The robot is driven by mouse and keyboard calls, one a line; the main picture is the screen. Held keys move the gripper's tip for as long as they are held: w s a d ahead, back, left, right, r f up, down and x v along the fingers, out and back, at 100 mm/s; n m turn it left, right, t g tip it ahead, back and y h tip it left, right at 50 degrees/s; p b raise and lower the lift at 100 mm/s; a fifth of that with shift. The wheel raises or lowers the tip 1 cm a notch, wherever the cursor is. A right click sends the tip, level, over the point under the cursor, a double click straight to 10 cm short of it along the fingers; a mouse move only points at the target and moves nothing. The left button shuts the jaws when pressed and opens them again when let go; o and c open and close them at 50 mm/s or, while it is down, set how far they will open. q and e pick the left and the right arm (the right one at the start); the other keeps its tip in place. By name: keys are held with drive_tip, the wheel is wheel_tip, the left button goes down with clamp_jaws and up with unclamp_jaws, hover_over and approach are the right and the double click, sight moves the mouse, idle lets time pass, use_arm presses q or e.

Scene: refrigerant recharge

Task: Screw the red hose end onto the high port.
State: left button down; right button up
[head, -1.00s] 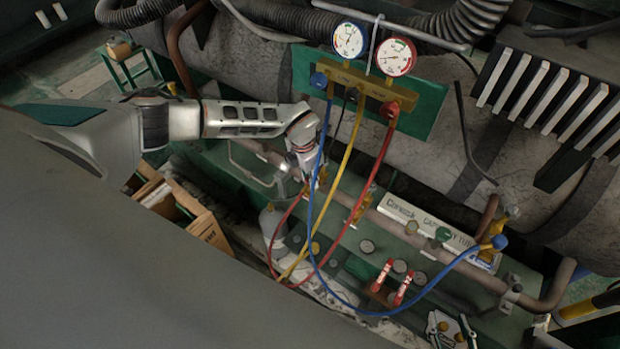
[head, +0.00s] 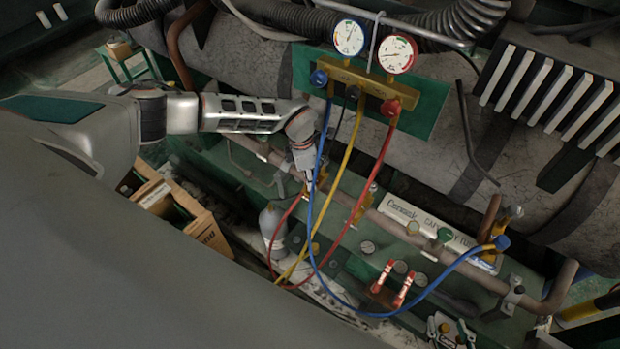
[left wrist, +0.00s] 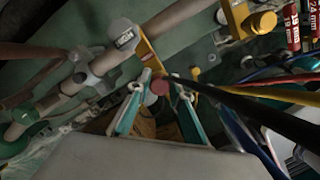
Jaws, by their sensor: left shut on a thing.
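My left gripper (head: 307,174) reaches in from the left to the brass fitting (head: 322,177) on the pipe. In the left wrist view its teal fingers (left wrist: 158,90) are closed around the round red hose end (left wrist: 160,87). The yellow-brass port bracket (left wrist: 150,57) is right beside the hose end. I cannot tell whether they touch or are threaded. The red hose (head: 376,165) hangs from the gauge manifold (head: 366,84) and loops back up to the left gripper. My right gripper (head: 451,331) shows only by its fingertips at the bottom edge, apart.
A second brass fitting (head: 361,206) stands farther right on the pipe. The blue hose (head: 440,276) ends at the right, and the yellow hose (head: 343,170) hangs near the left gripper. Red cylinders (head: 403,290) stand on the green bench. A cardboard box (head: 195,222) is below the left arm.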

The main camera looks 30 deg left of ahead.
use_arm(q)
drive_tip(key=shift+f, duration=0.1)
drive_tip(key=m+b, duration=0.1)
drive_tip(key=m, duration=0.2)
drive_tip(key=shift+f, duration=0.1)
drive_tip(key=c, duration=1.7)
unclamp_jaws()
drive_tip(key=shift+r, duration=0.2)
drive_tip(key=shift+r+p, duration=0.35)
drive_tip(key=shift+r, duration=0.05)
drive_tip(key=shift+r+p, duration=1.5)
drive_tip(key=shift+r, duration=0.35)
